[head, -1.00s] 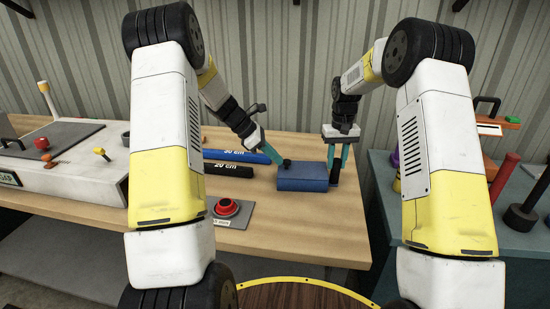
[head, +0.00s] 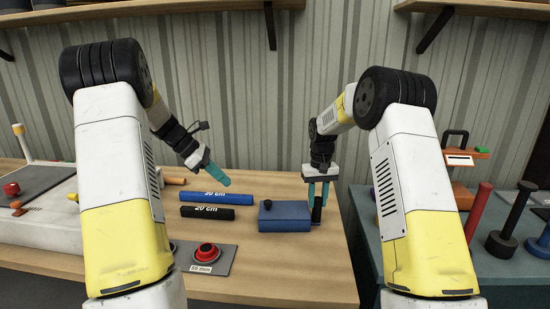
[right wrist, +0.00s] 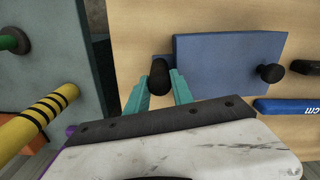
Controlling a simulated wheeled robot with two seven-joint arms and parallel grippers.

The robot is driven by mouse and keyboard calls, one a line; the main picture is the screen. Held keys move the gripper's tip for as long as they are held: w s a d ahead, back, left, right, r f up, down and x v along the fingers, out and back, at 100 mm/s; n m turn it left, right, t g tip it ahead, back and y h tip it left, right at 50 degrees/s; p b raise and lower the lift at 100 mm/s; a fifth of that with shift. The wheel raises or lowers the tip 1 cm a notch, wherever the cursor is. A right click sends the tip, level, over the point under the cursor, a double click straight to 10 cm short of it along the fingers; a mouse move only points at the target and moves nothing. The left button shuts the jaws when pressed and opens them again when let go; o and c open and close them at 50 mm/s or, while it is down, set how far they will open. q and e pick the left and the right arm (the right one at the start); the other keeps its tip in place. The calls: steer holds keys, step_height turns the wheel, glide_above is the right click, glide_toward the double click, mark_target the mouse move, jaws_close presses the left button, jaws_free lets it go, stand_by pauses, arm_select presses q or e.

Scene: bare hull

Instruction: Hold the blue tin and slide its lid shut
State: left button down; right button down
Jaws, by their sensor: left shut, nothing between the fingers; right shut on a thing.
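The blue tin (head: 285,219) lies on the wooden table, right of the two rulers. A black knob (head: 267,205) stands near the left end of its lid; it also shows in the right wrist view (right wrist: 270,73). There the blue lid (right wrist: 220,65) covers the top, with no opening visible. My right gripper (head: 318,200) points down at the tin's right end. Its teal fingers are shut on the tin's black upright handle (right wrist: 159,78). My left gripper (head: 218,178) is shut and empty, raised above and left of the tin, clear of the knob.
A blue ruler (head: 240,198) and a black 20 cm ruler (head: 195,212) lie left of the tin. A red button (head: 207,252) on a grey plate is nearer the front. A teal side table (head: 365,250) with several upright posts stands at the right.

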steer(key=c, duration=1)
jaws_free()
